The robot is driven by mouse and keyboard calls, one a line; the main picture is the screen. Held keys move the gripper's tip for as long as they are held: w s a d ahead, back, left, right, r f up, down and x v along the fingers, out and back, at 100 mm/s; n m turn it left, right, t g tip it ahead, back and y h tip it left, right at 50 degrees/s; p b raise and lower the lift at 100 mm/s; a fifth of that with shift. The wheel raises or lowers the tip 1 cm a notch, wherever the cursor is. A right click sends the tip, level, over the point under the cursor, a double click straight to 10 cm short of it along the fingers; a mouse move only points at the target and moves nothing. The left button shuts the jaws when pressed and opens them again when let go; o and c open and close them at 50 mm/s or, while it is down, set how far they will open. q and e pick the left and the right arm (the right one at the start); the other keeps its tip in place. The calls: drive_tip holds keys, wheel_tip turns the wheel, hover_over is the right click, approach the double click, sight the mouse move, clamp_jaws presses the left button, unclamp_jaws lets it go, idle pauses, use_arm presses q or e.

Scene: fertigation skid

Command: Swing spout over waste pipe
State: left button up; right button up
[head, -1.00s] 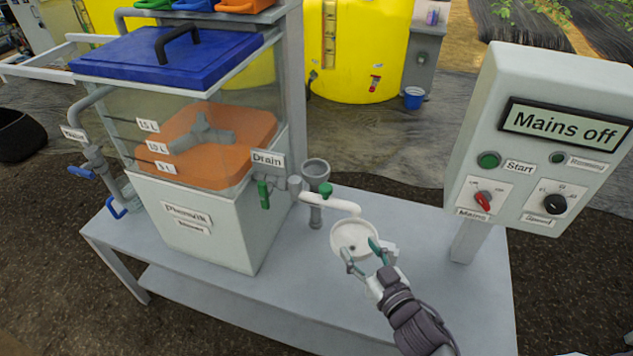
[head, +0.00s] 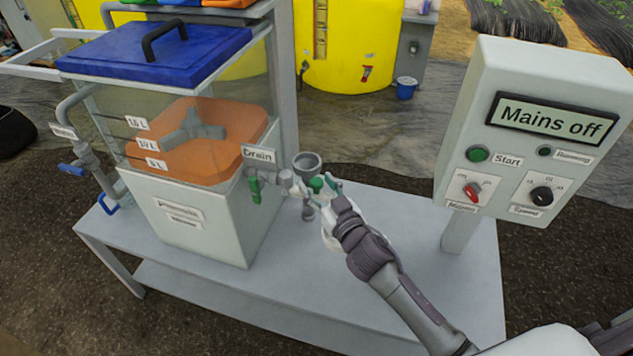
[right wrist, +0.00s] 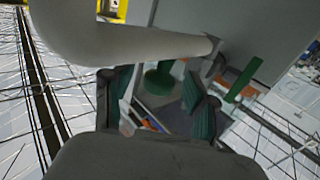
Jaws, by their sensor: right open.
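My right gripper (head: 322,190) is open at the white spout (right wrist: 120,40), which comes off the drain valve of the tank. In the head view, gripper and arm hide most of the spout. The green knob (head: 316,184) on the spout shows between the fingertips; it also shows between the teal finger pads in the right wrist view (right wrist: 160,82). I cannot tell whether the fingers touch it. The grey funnel-topped waste pipe (head: 307,163) stands upright just behind the knob. A white dish (head: 329,242) is largely hidden under my gripper. My left gripper is not in view.
The clear tank with a blue lid (head: 155,55) stands left on the grey bench (head: 400,290). The green drain handle (head: 255,188) hangs beside the spout. The control box (head: 530,130) reads "Mains off" and stands at the right.

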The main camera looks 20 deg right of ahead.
drive_tip(key=shift+w+a, duration=0.1)
drive_tip(key=shift+w, duration=0.35)
drive_tip(key=shift+c, duration=0.2)
clamp_jaws()
